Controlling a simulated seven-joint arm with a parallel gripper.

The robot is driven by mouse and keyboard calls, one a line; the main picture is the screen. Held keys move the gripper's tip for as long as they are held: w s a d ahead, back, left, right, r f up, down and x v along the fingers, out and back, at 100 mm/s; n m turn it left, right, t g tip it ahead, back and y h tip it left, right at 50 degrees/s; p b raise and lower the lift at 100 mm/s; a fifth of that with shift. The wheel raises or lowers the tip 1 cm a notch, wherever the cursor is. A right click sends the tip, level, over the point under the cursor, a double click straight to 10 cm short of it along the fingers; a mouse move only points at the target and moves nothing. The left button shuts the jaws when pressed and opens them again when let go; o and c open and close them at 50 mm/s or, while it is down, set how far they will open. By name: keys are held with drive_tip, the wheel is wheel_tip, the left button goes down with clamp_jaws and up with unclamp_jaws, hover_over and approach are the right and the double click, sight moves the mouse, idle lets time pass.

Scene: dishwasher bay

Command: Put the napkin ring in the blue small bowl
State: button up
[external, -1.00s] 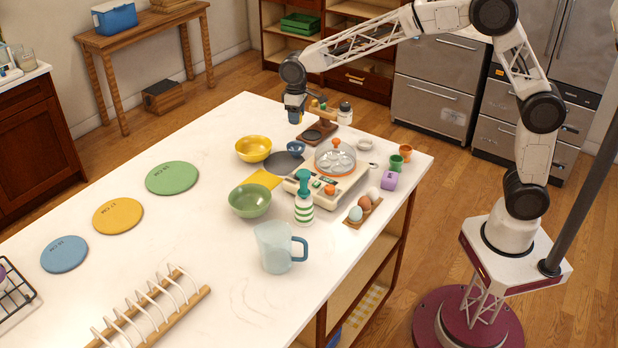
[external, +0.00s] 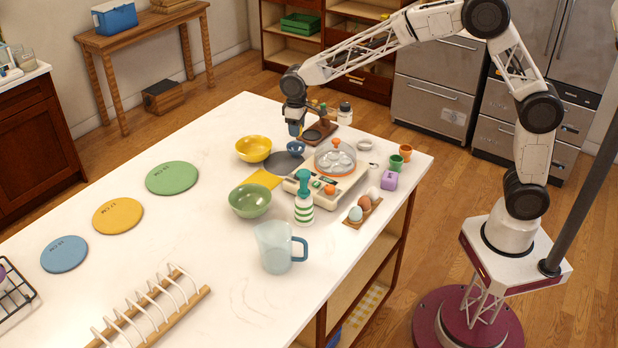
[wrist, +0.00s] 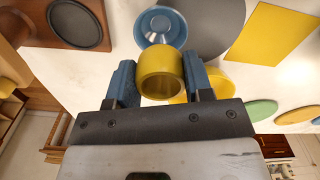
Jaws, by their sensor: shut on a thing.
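My gripper (wrist: 161,82) is shut on the yellow napkin ring (wrist: 160,68), which sits between its two blue fingers in the wrist view. The blue small bowl (wrist: 159,14) lies just beyond the ring in that view, with its inside showing and the ring overlapping its near edge. In the external view my gripper (external: 295,131) is above the worktop, just over the blue small bowl (external: 296,148). The ring cannot be made out in the external view.
A yellow bowl (external: 253,145) stands left of the blue bowl, with a dark grey disc (external: 284,164) in front. A wooden stand (external: 318,133) is close behind to the right. A machine with a clear dome (external: 335,160) is to the right.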

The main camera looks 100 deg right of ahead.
sight(298, 143)
drive_tip(key=shift+f, duration=0.15)
drive_tip(key=shift+f, duration=2.35)
drive_tip(key=shift+f, duration=0.7)
drive_tip(key=o, duration=0.9)
drive_tip(key=shift+f, duration=0.1)
drive_tip(key=shift+c, duration=0.2)
drive_tip(key=shift+o, duration=0.5)
drive_tip(key=shift+s+f, duration=0.1)
drive_tip(key=shift+f, duration=0.05)
wheel_tip(298, 143, up, 14)
